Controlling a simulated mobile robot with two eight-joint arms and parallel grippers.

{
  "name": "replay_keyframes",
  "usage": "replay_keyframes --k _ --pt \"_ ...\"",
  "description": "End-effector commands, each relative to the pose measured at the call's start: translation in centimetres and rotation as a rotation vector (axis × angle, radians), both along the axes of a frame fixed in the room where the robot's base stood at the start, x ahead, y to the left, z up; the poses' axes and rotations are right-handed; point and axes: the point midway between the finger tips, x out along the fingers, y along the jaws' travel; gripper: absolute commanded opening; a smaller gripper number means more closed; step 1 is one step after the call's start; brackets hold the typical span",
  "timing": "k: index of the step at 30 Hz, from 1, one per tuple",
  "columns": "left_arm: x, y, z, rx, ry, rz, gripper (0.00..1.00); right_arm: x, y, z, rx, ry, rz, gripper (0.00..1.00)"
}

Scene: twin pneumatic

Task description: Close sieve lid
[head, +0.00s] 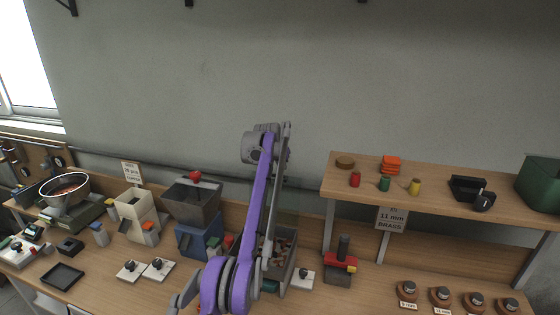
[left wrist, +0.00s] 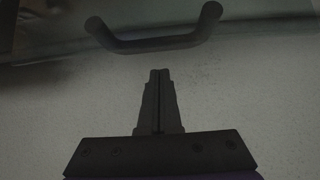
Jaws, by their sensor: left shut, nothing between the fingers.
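The sieve appears to be the grey open-topped box (head: 285,262) in the middle of the bench, with brownish pieces inside, partly hidden by my purple arm. A faint translucent panel, likely its lid, seems to stand raised behind the arm in the head view. In the left wrist view a dark bar handle (left wrist: 155,45) runs along the edge of a glassy panel (left wrist: 260,30). My left gripper (left wrist: 160,73) is shut and empty, its tips just short of the handle with a visible gap. Its fingers cannot be made out in the head view. My right gripper is not in view.
Left of the sieve are a blue machine with a dark hopper (head: 192,200), a cream box (head: 136,215) and a round metal bowl (head: 66,190). At right, a black-and-red device (head: 340,262) stands near a raised wooden shelf (head: 440,205) with small coloured items.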

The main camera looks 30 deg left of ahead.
Motion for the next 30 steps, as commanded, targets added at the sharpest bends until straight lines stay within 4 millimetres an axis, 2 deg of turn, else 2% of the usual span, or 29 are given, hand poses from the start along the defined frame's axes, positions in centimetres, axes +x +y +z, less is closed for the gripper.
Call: replay_keyframes --k 18,30 --pt "-3.8 -0.8 -0.2 -0.001 0.003 0.001 0.0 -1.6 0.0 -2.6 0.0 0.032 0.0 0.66" --pt "-4.0 -0.8 0.1 -0.001 0.0 0.001 0.0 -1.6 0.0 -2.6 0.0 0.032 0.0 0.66"
